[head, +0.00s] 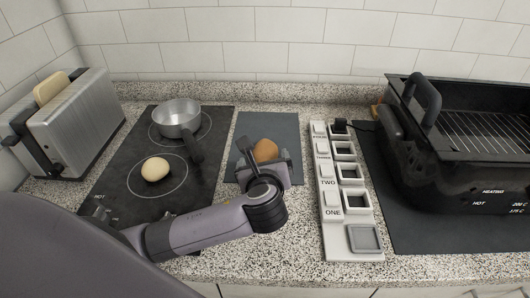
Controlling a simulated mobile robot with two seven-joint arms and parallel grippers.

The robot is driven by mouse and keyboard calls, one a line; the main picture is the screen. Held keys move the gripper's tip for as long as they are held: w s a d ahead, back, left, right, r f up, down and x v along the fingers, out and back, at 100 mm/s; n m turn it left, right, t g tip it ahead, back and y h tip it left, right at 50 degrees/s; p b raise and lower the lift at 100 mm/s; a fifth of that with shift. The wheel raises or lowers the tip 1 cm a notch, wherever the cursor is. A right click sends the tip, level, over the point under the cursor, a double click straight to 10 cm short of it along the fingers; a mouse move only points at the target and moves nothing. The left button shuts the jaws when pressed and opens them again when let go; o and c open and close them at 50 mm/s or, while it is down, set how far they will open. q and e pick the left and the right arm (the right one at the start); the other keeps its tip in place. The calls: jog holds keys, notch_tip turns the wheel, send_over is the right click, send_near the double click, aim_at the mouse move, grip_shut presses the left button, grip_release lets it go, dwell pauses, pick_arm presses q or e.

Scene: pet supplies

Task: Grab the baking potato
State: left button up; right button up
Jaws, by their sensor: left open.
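A brown, rounded item that looks like the baking potato (265,149) lies over the dark grey mat (282,125) in the middle of the counter. My left gripper (264,160) is open at this item, with its jaws spread and its wrist hiding the item's near side. I cannot tell whether the fingers touch it. A pale yellow, rounded item (155,169) sits on the near ring of the black cooktop (120,199); it could also be a potato. My right gripper is not in view.
A metal saucepan (177,118) stands on the far ring, its dark handle pointing toward the mat. A toaster (75,125) with bread is at the left. A white numbered rack (333,228) and a black grill (450,180) stand at the right. The tiled wall closes the back.

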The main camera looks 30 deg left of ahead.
aim_at(265, 152)
pick_arm(q)
jog(key=shift+x, duration=1.45)
jog(key=c, duration=1.2)
jog(key=shift+r, duration=0.1)
jog(key=shift+c, duration=0.2)
